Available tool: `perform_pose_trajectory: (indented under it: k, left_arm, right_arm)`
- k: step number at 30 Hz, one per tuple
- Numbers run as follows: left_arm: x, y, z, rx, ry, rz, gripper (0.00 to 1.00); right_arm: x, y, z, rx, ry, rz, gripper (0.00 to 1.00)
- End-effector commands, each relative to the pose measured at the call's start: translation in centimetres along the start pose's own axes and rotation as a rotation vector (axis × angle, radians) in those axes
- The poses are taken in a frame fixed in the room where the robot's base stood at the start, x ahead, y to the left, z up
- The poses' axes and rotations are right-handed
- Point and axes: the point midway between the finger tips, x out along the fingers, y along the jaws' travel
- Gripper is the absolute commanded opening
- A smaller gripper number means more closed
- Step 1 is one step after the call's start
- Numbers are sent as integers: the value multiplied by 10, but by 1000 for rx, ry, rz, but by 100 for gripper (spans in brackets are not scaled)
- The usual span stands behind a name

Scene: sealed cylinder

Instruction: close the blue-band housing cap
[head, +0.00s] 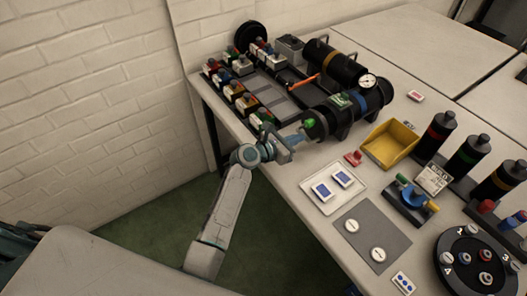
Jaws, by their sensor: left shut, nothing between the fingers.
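The blue-band housing (374,101) is a black cylinder lying on the table, with a blue band near its right end and a gauge (369,81) above it. Its left end (318,127) is dark and round, with a bright green part (309,122) at it; I cannot tell whether this is a cap or an open mouth. My left gripper (303,136) is shut and empty, close to that left end; I cannot tell whether it touches. A black disc (252,36) stands upright at the back left, apart from the cylinders. My right gripper is not in view.
A second black cylinder with a yellow band (330,62) lies behind. Several small coloured parts stand in a rack (272,98) to the left. A yellow bin (391,142), a white tray (327,201) and a grey mat (358,228) lie in front and to the right.

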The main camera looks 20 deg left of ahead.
Motion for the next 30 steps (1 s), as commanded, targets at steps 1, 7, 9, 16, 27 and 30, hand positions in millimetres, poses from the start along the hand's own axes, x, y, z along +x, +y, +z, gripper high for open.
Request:
perform_pose_trajectory:
  k: [1, 7, 9, 16, 27, 30]
  left_arm:
    - [11, 0, 5, -3, -2, 0, 0]
    - [40, -1, 9, -1, 0, 0, 0]
    - [45, -1, 10, 0, -1, 1, 0]
    - [50, -1, 11, 0, -2, 1, 0]
    - [50, -1, 15, -1, -5, 1, 0]
    - [49, -3, 18, -1, -5, 0, 0]
  right_arm:
    - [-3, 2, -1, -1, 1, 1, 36]
    - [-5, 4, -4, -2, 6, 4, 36]
    - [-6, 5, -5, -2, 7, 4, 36]
    - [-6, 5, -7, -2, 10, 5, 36]
    - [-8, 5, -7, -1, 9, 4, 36]
    - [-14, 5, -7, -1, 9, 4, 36]
